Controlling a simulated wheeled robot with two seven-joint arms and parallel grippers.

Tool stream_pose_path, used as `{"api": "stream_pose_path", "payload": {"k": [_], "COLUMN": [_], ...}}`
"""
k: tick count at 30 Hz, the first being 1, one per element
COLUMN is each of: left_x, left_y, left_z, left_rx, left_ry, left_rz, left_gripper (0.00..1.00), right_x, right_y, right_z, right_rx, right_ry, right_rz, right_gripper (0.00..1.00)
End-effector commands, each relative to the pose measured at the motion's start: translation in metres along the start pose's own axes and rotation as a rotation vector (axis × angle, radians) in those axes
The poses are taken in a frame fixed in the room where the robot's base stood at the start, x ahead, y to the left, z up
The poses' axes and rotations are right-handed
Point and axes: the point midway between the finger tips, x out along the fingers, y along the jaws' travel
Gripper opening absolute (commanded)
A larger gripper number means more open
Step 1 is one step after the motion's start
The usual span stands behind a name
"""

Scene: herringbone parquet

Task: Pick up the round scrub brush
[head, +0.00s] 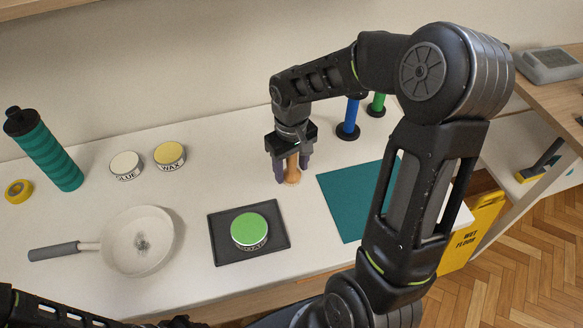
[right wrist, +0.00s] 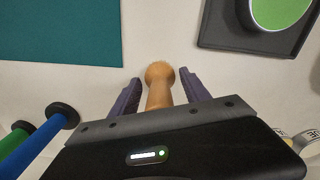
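The round scrub brush (head: 292,174) stands on the white counter, with a tan wooden handle and a round end at the counter. My right gripper (head: 292,168) is above it, pointing down, with one finger on each side of the brush. In the right wrist view the brush (right wrist: 159,86) lies between the two purple-grey fingers of the right gripper (right wrist: 159,84), with a gap on both sides. The right gripper is open. The top of the handle is hidden by the gripper body. Part of my left arm shows at the bottom left, but its gripper is not seen.
A black tray (head: 280,240) with a green-lidded tin (head: 249,229) is left of the brush. A teal mat (head: 345,200) lies right. Blue (head: 350,116) and green (head: 377,104) handled items stand behind. A pan (head: 137,240), glue (head: 126,165) and wax (head: 169,155) tins are left.

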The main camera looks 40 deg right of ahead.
Motion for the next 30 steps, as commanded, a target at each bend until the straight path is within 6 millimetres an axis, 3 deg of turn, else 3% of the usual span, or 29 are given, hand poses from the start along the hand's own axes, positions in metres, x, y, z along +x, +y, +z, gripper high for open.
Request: {"api": "stream_pose_path", "payload": {"k": [19,30], "left_x": [0.0000,0.0005], "left_y": [0.0000,-0.0002], "left_z": [0.0000,0.0000], "left_rx": [0.000,0.000], "left_ry": [0.000,0.000], "left_rz": [0.000,0.000], "left_gripper": [0.36,0.36], "right_x": [0.0000,-0.0083], "right_y": [0.0000,0.0003], "right_z": [0.0000,-0.0009], "right_rx": [0.000,0.000], "right_ry": [0.000,0.003], "right_rz": [0.000,0.001], "right_gripper": [0.01,0.00]}}
